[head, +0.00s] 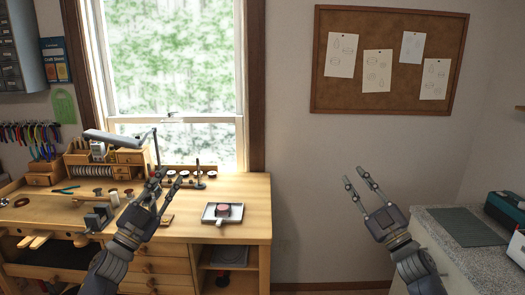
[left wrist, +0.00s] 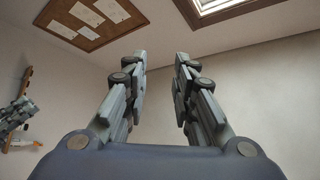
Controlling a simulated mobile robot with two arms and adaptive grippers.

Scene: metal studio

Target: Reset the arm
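My left gripper (head: 167,182) is raised in front of the wooden workbench in the head view, with its fingers apart and nothing between them. In the left wrist view its two fingers (left wrist: 160,65) stand apart with only wall and ceiling behind. My right gripper (head: 357,175) is raised in front of the bare wall to the right of the bench. Its fingers are apart and empty.
The wooden workbench (head: 245,195) bears a small tray (head: 222,213) with a round pinkish piece, a desk lamp (head: 108,136) and hand tools. A grey speckled counter (head: 440,247) stands at right. A corkboard (head: 390,95) hangs on the wall. Floor between bench and counter looks clear.

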